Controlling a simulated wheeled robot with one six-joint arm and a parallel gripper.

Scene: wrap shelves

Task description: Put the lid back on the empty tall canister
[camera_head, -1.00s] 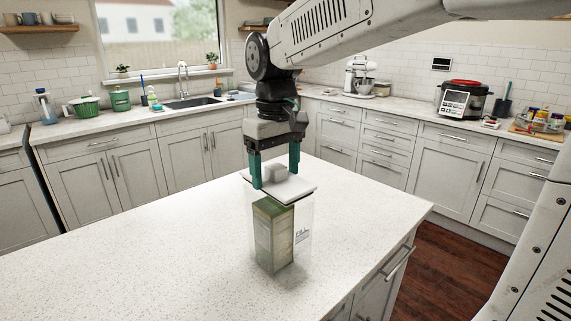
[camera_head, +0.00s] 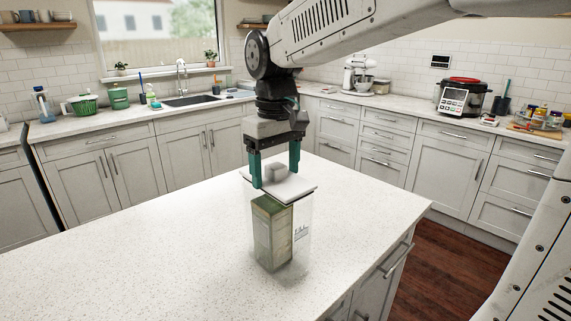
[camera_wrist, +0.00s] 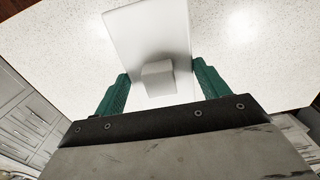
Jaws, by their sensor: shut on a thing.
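A tall clear canister (camera_head: 303,225) stands upright on the island counter. A green carton (camera_head: 272,238) shows through its wall and appears to be inside it. The flat white lid (camera_head: 297,188) with a block-shaped knob (camera_head: 276,173) is at the canister's top; whether it is seated or just above the rim I cannot tell. My gripper (camera_head: 275,175) points down over the lid, shut on it, with one green finger on each side of the knob. The wrist view shows the lid (camera_wrist: 150,30) and knob (camera_wrist: 158,78) between the fingers and hides the canister.
The speckled white island counter (camera_head: 150,245) is clear around the canister. Its right edge, with drawers below, is close by. Back counters hold a sink (camera_head: 190,101), a green basket (camera_head: 83,106), a stand mixer (camera_head: 360,75) and a pressure cooker (camera_head: 462,97), all well away.

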